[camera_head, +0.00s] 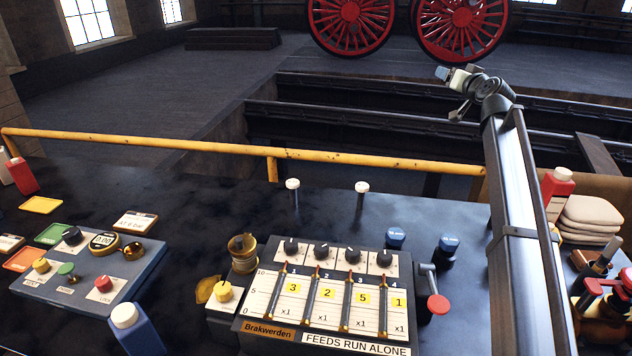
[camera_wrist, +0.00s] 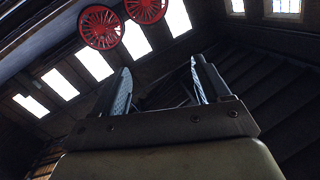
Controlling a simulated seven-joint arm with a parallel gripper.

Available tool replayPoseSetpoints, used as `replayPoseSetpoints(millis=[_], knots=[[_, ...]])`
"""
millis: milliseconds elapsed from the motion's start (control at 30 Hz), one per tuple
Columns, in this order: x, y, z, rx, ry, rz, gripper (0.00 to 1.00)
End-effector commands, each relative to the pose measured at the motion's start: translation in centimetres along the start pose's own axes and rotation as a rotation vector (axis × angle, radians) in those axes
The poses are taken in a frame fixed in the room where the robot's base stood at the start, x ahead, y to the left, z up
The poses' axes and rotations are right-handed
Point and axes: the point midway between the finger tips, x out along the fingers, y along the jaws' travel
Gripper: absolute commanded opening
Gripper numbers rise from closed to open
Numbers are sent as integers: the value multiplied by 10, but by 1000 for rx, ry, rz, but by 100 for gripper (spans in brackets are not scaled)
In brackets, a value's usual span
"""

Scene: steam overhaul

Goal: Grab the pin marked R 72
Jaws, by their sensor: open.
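My gripper (camera_head: 443,74) is raised high at the upper right of the head view, far above the bench and in front of the red wheels. In the wrist view my gripper (camera_wrist: 160,86) has its two fingers apart with nothing between them. No marking R 72 is readable in either view. Two upright posts with white caps, a left one (camera_head: 293,185) and a right one (camera_head: 362,188), stand at the back of the bench; I cannot tell whether either is a pin. The wrist view shows no bench objects.
A control panel (camera_head: 320,290) with knobs and sliders stands front centre on the dark bench (camera_head: 190,215). A blue-grey box (camera_head: 85,285) is at left. A yellow rail (camera_head: 330,156) runs behind. Bottles, folded cloths (camera_head: 590,215) and tools crowd the right. The bench's back middle-left is clear.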

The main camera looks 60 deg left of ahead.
Motion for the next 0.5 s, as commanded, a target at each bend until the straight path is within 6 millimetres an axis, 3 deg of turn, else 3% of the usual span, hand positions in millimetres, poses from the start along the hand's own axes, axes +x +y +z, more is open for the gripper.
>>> replayPoseSetpoints(millis=[33,200,333,500], knots=[[15,-32,26,-27,-77,-36,76],[38,-121,111,-130,-335,-128,76],[42,-183,175,-212,-531,-180,76],[30,-256,252,-329,-781,-225,76]])
